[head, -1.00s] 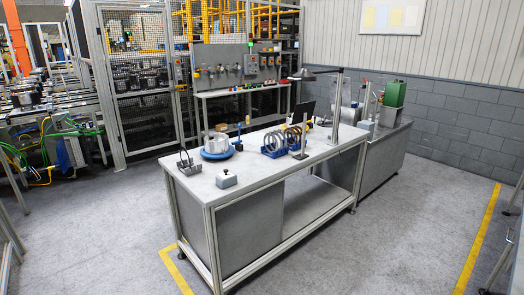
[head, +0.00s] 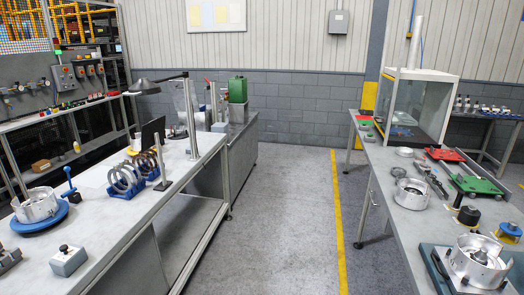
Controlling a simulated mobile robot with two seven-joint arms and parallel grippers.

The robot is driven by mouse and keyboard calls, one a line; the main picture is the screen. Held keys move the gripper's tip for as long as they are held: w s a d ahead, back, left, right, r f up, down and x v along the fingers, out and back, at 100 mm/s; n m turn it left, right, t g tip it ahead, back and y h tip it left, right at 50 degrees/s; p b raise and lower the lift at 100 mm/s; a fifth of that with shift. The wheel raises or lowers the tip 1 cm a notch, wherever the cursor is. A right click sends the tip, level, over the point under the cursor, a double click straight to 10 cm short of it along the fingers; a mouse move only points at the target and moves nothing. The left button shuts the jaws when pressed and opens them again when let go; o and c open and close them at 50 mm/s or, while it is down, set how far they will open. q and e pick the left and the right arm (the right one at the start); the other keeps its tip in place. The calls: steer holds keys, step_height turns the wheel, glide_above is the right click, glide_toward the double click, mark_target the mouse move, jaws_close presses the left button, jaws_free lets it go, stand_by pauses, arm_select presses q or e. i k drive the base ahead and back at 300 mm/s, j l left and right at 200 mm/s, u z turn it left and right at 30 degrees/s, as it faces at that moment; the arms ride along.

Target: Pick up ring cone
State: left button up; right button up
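I cannot tell for sure which part is the ring cone. Several metal rings (head: 125,179) stand upright in a blue rack on the left bench (head: 100,212). A silver round housing (head: 36,205) sits on a blue round base (head: 38,222) at that bench's left side. On the right bench (head: 392,228), a silver housing with a cone-like centre (head: 479,260) sits on a dark blue-grey plate at the front. Another silver ring-shaped part (head: 411,194) lies farther back. Neither of my grippers is in view.
A grey floor aisle (head: 290,220) with a yellow line (head: 340,215) lies free between the benches. A glass-fronted cabinet (head: 416,103) stands on the right bench, near red (head: 446,155) and green (head: 476,185) trays. A lamp (head: 145,86) overhangs the left bench.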

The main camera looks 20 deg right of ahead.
mark_target(480, 254)
steer(key=i+z, duration=0.2)
steer(key=z, duration=0.2)
steer(key=i+z, duration=0.2)
steer(key=z, duration=0.15)
steer(key=i+z, duration=0.2)
steer(key=z, duration=0.2)
steer(key=i+j+z, duration=0.15)
steer(key=z, duration=0.2)
